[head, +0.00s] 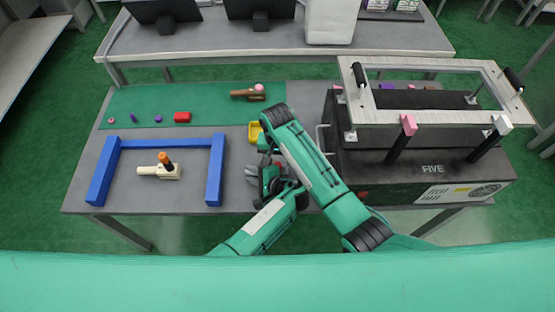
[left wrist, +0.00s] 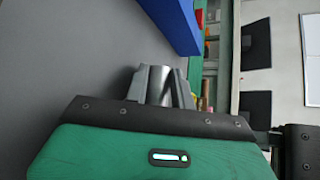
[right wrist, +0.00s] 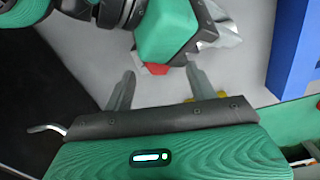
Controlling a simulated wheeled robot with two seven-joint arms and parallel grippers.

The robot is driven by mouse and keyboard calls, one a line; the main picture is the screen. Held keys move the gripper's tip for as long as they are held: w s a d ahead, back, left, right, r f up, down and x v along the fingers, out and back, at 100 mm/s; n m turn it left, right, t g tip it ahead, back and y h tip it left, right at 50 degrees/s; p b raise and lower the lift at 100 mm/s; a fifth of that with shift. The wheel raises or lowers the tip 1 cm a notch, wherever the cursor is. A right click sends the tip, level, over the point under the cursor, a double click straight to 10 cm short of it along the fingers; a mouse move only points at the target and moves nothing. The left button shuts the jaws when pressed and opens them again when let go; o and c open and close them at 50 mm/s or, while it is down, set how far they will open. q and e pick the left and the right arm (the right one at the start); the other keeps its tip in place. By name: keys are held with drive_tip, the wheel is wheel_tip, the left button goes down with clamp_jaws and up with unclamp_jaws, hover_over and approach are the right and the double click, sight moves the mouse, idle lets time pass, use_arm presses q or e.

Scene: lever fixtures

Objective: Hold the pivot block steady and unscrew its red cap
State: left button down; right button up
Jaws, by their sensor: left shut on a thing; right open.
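My left gripper (head: 251,174) is low over the table, right of the blue frame. In the left wrist view it (left wrist: 160,88) is shut on a small grey, rounded piece (left wrist: 158,84), probably the pivot block, mostly hidden by the fingers. My right gripper (right wrist: 158,88) is open and empty, close to the left gripper's body. A red part (right wrist: 155,68) shows beside that body, between the right fingers in the picture; I cannot tell whether it is the cap. A cream block with an orange-and-black top (head: 165,168) lies inside the blue frame.
The blue frame (head: 98,172) stands at the left. A yellow bin (head: 254,132) is behind my grippers. The green mat (head: 210,110) holds a red block (head: 182,117) and small parts. A black box (head: 430,172) under a metal frame (head: 428,117) blocks the right.

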sight(277, 162)
drive_tip(key=shift+r, duration=0.65)
drive_tip(key=o, duration=0.5)
drive_tip(key=shift+o, duration=0.2)
wheel_tip(277, 162, up, 12)
